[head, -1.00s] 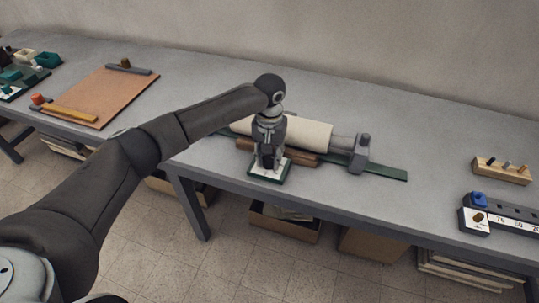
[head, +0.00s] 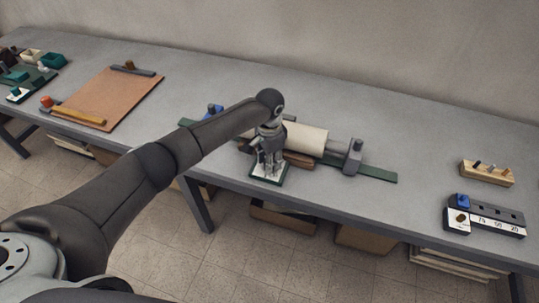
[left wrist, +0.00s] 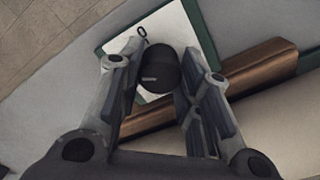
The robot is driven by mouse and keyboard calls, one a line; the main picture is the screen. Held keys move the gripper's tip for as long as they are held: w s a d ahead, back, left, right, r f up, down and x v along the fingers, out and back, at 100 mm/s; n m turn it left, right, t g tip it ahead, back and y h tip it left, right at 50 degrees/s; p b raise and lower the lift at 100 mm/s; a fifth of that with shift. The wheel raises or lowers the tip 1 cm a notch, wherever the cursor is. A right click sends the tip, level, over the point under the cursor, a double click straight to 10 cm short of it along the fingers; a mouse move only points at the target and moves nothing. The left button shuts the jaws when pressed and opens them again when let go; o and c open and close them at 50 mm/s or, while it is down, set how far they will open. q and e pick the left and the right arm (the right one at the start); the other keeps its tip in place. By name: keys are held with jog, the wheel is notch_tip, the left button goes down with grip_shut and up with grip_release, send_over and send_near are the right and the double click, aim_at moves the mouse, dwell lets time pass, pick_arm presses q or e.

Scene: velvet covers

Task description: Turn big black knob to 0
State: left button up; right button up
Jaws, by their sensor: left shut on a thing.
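The big black knob (left wrist: 162,68) shows in the left wrist view, round and dark with a short light mark on its face. It stands on a white plate with a green border (left wrist: 190,25). My left gripper (left wrist: 158,82) is shut on the knob, one finger on each side. In the head view, my left gripper (head: 268,166) points down over the white plate (head: 262,178) at the table's front edge and hides most of the knob. My right gripper is not in view.
Behind the plate lie a cream roll (head: 306,138), a wooden bar (head: 298,159) and a grey clamp (head: 353,157) on a green strip (head: 375,175). A numbered black block (head: 500,222) and a wooden peg block (head: 487,173) stand at the right. The table between is clear.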

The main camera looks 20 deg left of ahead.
pick_arm(q)
jog(key=m+p, duration=0.1)
jog(key=m, duration=0.1)
jog(key=shift+r+m, duration=0.1)
jog(key=shift+m, duration=0.3)
jog(key=m, duration=0.2)
jog(key=shift+m, duration=0.4)
jog(key=m, duration=0.2)
jog(key=shift+m+p, duration=0.3)
jog(key=shift+p, duration=0.1)
jog(key=shift+m, duration=1.8)
jog(key=o, duration=1.1)
jog(key=shift+c, duration=0.2)
notch_tip(320, 180, up, 12)
